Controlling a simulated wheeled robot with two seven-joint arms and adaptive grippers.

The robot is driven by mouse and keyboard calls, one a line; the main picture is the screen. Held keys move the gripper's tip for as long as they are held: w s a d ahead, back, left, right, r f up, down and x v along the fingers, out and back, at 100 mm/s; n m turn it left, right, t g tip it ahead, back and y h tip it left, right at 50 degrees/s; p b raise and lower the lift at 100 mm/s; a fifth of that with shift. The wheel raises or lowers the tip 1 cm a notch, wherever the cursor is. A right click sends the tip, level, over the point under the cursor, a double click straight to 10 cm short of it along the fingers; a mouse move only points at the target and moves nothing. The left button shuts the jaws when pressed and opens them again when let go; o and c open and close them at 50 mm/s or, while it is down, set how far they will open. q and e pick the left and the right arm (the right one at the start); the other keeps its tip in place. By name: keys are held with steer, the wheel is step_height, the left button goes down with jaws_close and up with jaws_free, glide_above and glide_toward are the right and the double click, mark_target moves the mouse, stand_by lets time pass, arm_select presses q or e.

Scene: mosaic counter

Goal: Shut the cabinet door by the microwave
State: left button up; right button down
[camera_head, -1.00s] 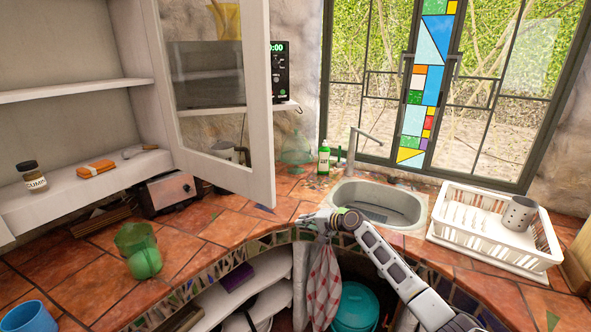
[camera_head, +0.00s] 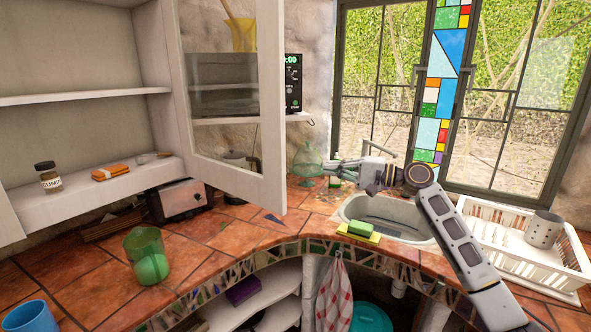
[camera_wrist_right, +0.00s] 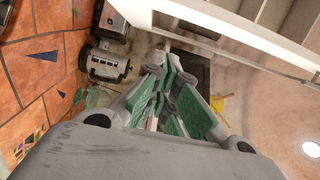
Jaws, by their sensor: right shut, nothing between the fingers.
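The cabinet door (camera_head: 273,110) is white with a glass pane and stands open, swung out over the counter left of the window. The microwave (camera_head: 293,84) sits on a wall shelf behind it, partly seen through the glass, with its lit panel to the door's right. My right gripper (camera_head: 312,168) is shut and empty, above the counter by the sink, to the right of the door's free edge in the picture; I see no contact. In the right wrist view its green-padded fingers (camera_wrist_right: 168,80) are together, with a white cabinet edge beyond. My left gripper is not in view.
Open shelves (camera_head: 80,98) hold a jar (camera_head: 48,178) and an orange packet (camera_head: 110,173). A toaster (camera_head: 178,200) stands below the door. A glass bell (camera_head: 307,162) stands near my gripper. The sink (camera_head: 400,208), a sponge (camera_head: 360,228) and a dish rack (camera_head: 480,268) lie right.

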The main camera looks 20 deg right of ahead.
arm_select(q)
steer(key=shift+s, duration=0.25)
arm_select(e)
steer(key=shift+a, duration=0.1)
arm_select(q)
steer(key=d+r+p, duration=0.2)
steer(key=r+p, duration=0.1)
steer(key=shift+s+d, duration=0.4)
arm_select(e)
steer(key=w+a, duration=0.4)
steer(key=a, duration=0.6)
steer(key=shift+w+a, duration=0.25)
steer(key=shift+a, duration=0.05)
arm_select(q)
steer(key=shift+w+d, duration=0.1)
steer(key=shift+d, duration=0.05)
